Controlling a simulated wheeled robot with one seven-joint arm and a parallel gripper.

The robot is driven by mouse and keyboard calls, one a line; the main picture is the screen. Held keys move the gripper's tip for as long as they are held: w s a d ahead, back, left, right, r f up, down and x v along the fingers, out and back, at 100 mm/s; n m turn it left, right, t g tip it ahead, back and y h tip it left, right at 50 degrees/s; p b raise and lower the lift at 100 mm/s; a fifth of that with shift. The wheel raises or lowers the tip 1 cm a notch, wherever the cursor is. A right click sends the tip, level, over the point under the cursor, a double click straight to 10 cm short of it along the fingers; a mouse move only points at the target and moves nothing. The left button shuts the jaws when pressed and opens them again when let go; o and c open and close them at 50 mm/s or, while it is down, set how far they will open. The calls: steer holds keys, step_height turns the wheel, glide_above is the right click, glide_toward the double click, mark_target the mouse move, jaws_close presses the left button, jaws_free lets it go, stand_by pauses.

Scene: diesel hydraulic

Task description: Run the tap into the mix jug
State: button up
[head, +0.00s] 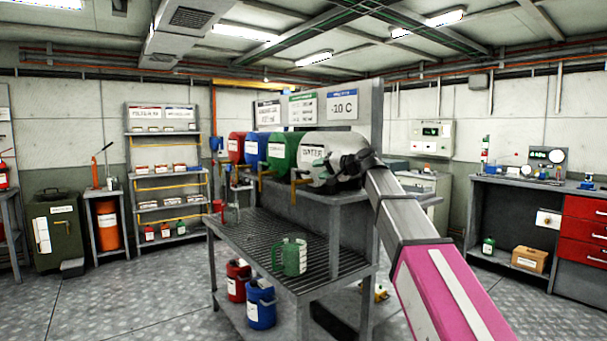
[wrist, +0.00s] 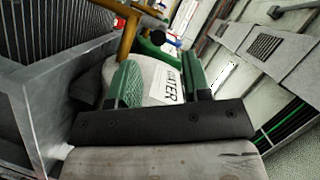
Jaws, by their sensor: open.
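The mix jug appears to be the pale green translucent jug (head: 290,257) standing upright on the slatted bench. A white drum (head: 312,147) labelled WATER lies on the raised shelf, with a yellow tap (head: 294,188) at its front, above the jug's level. My gripper (head: 345,165) is at the right side of the white drum. In the wrist view my gripper (wrist: 160,66) is open, its green-padded fingers in front of the white drum (wrist: 150,72). A yellow pipe (wrist: 126,36) and a green part (wrist: 150,48) show beyond the fingertips. Whether anything touches is unclear.
Green (head: 283,150), blue (head: 254,150) and red (head: 236,146) drums lie left of the white one. Red (head: 237,283) and blue (head: 261,306) cans stand on the bench's lower shelf. A grey upright panel stands behind the drums. Open floor lies left of the bench.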

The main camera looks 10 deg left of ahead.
mark_target(303, 172)
steer(key=x, duration=0.7)
steer(key=shift+w+a+f, duration=0.1)
steer(key=shift+a, duration=0.3)
jaws_close()
